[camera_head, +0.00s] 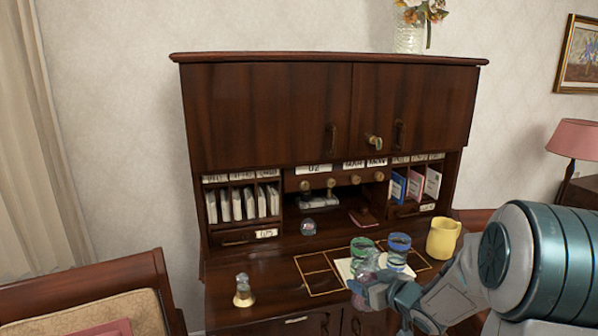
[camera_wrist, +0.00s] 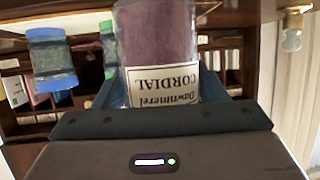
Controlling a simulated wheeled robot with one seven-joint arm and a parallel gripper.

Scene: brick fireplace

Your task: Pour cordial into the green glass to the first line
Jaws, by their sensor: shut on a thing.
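My gripper (camera_head: 372,292) is shut on the cordial bottle, above the front part of the desk. In the wrist view the bottle (camera_wrist: 160,40) is purple-brown with a white "Dawnmerel CORDIAL" label, upside down like the whole scene there, so it looks roughly upright. The green glass (camera_head: 362,246) stands on the desk just behind my gripper, partly hidden; in the wrist view it shows beside the bottle (camera_wrist: 108,48). A blue glass (camera_head: 399,243) stands right of it, also in the wrist view (camera_wrist: 50,58). Fill levels and lines are too small to tell.
A yellow pitcher (camera_head: 443,238) stands right of the glasses, close to my arm. A small brass-based item (camera_head: 244,290) and a small glass object (camera_head: 308,227) stand on the left side. The desk (camera_head: 270,262) is fairly clear between them. A chair (camera_head: 95,290) is at front left.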

